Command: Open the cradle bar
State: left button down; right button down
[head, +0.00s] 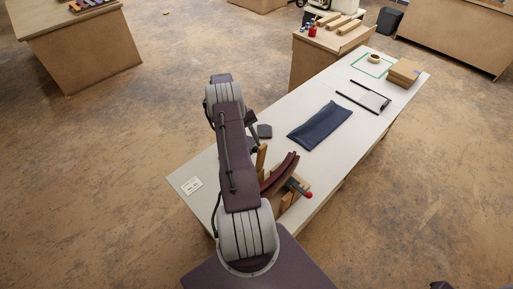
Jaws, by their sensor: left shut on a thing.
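The cradle (289,201) stands at the near end of the pale bench, with tan wooden parts. Curved dark red strips (280,174) rest in it. A dark bar with a red ball knob (308,195) sticks out at its right side, with no gripper at the knob. A tan wooden upright (261,157) rises at the cradle's left. My left gripper (257,136) is small and partly hidden by my arm, just above this upright. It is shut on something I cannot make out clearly. My right gripper is not in view.
Another wooden bench (312,52) stands behind. The floor at left is clear.

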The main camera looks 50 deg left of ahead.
pick_arm(q)
jog(key=shift+s+f, duration=0.3)
jog(key=shift+f, duration=0.05)
jog(key=c, duration=1.4)
grip_release()
jog(key=shift+o, duration=1.4)
jog(key=shift+a, duration=0.15)
jog(key=p+v, duration=0.3)
jog(key=v, duration=0.4)
jog(key=shift+s+a+r, duration=0.15)
jog(key=shift+a+r, duration=0.1)
jog(key=shift+a, duration=0.05)
